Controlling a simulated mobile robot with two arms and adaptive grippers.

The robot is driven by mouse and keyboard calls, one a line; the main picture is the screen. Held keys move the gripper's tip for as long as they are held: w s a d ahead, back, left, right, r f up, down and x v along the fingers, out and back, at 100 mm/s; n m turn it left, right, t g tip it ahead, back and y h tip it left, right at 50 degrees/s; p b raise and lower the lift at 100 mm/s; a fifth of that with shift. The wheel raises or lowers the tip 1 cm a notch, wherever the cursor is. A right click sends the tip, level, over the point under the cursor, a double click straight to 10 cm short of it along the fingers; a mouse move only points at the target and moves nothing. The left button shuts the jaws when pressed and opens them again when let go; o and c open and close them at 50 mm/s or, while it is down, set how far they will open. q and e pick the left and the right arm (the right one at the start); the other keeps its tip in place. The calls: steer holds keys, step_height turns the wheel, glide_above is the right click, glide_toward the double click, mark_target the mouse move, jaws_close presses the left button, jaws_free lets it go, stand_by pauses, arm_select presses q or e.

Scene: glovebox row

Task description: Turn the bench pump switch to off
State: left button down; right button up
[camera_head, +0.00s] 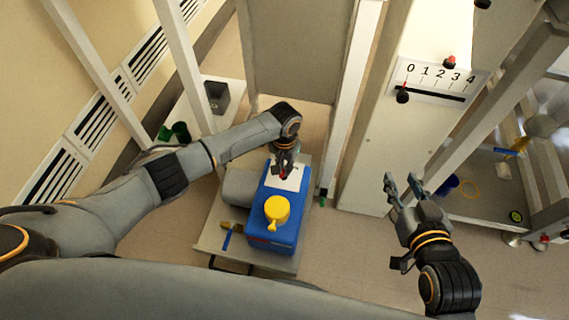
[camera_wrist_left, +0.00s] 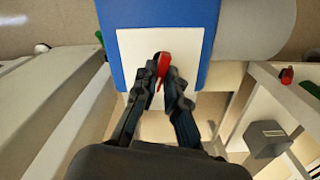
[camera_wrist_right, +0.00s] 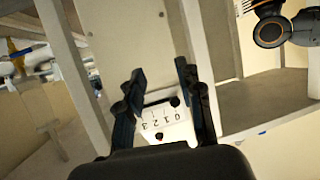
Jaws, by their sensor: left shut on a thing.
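The blue bench pump (camera_head: 277,225) stands on a low table, with a yellow knob (camera_head: 276,209) on its top and a white plate (camera_head: 287,179) at its far end. A red switch (camera_wrist_left: 164,66) sits on the white plate (camera_wrist_left: 138,44) in the left wrist view. My left gripper (camera_head: 285,171) reaches down over the plate; in the left wrist view its fingers (camera_wrist_left: 162,76) are closed around the red switch, which partly hides between them. The switch's marked positions cannot be read. My right gripper (camera_head: 405,188) is open and empty, well right of the pump.
The low table (camera_head: 210,234) carries a grey body beside the pump and a small blue-handled tool (camera_head: 228,235). A white cabinet with a 0 to 4 slider scale (camera_head: 435,82) stands right. White posts flank the table. Floor between pump and right gripper is clear.

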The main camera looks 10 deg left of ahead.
arm_select(q)
steer(key=shift+n+p, duration=0.6)
steer(key=shift+p, duration=0.3)
steer(key=shift+n+p, duration=0.7)
steer(key=shift+p, duration=0.15)
steer(key=shift+n+p, duration=0.4)
arm_select(e)
steer(key=s+d+f+g+h, duration=0.1)
steer(key=s+d+f+g, duration=0.1)
steer(key=s+f+g, duration=0.2)
steer(key=s+d+f+g+h, duration=0.1)
steer(key=s+d+f+g, duration=0.2)
steer(key=s, duration=0.7)
steer(key=f+g, duration=0.1)
steer(key=g, duration=0.1)
steer(key=shift+s+m+g+h, duration=0.3)
steer(key=shift+s+g, duration=0.05)
steer(key=shift+g, duration=0.05)
steer(key=shift+d, duration=0.1)
arm_select(q)
steer(key=c, duration=1.4)
jaws_free()
step_height(320, 180, up, 12)
